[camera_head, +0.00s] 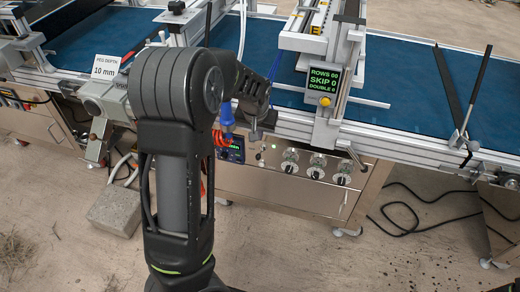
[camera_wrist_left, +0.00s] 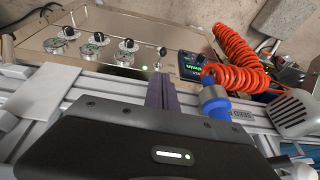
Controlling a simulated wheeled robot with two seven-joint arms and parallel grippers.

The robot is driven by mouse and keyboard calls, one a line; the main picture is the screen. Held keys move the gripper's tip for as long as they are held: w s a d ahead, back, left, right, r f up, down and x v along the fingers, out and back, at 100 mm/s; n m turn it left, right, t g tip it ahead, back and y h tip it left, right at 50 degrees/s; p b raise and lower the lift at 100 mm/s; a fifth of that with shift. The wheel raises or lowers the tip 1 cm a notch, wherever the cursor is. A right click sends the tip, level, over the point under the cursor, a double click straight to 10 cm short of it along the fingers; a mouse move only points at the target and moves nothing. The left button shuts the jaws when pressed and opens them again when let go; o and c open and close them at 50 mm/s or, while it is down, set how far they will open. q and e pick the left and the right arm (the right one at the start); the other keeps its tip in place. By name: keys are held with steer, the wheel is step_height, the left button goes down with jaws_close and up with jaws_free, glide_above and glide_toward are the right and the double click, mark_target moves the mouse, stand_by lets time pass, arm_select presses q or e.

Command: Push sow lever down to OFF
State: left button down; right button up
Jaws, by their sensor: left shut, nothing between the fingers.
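The steel control panel (camera_head: 270,180) is on the front of the seeder and also shows in the left wrist view (camera_wrist_left: 110,25). A small dark-tipped lever (camera_wrist_left: 162,51) stands on it beside a lit green lamp (camera_wrist_left: 145,68); no label is readable, so I cannot tell for certain that it is the sow lever. My left gripper (camera_head: 255,137) is shut and empty, at the panel's upper edge. Its closed fingertips (camera_wrist_left: 161,80) point at the panel, just short of this lever in the picture; I cannot tell whether they touch it. My right gripper is not in view.
Several round dials (camera_head: 290,155) with black knobs sit to the right of my gripper. A small lit display (camera_wrist_left: 191,66) and a coiled orange hose (camera_wrist_left: 235,55) are close beside it. The blue belt (camera_head: 400,80) and its aluminium rail (camera_head: 400,150) lie behind and above.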

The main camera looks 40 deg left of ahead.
mark_target(259, 155)
arm_select(q)
steer(key=shift+f, duration=0.15)
steer(key=x, duration=1.3)
steer(key=shift+s+a+f, duration=0.2)
steer(key=shift+f, duration=0.25)
steer(key=shift+b, duration=0.35)
